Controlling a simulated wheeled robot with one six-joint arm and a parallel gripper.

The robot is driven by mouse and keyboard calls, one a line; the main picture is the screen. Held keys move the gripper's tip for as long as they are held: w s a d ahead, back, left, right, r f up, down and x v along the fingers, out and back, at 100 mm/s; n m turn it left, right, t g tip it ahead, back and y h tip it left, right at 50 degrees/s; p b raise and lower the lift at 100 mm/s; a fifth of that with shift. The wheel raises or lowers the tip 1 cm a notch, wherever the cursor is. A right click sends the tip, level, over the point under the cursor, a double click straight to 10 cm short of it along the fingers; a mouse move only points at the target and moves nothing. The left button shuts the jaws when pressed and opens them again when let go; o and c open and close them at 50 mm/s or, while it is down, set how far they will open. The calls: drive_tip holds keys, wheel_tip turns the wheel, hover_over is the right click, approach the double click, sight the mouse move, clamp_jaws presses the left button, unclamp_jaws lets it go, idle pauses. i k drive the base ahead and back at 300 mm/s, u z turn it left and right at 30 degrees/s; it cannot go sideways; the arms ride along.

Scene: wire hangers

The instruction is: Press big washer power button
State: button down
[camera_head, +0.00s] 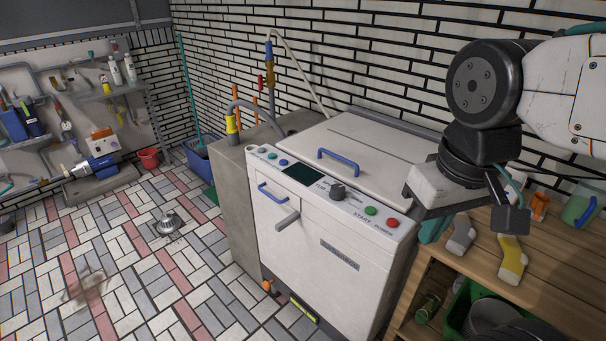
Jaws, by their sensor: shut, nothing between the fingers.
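The big washer (318,245) is a white machine with a sloped control panel along its top front edge. At the panel's right end is a red button (393,222), beside the printed word POWER. A green button (370,210) sits just left of it, by the word START. My gripper (424,212) is shut and empty. It hangs from my arm at the right, above and just right of the red button, and appears apart from it. The exact gap is hard to judge, and the fingertips are partly hidden by the gripper's body.
A wooden shelf unit (560,270) stands right of the washer, with socks (512,262) and a green basket (462,305). The washer lid (365,150) is closed, with a blue handle. A grey knob (338,190) and a dark display (303,174) are on the panel. The tiled floor at left is mostly clear.

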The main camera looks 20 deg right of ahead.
sight(391, 222)
drive_tip(key=k, duration=1.25)
drive_tip(key=u, duration=0.8)
drive_tip(key=i, duration=1.25)
drive_tip(key=z, duration=0.55)
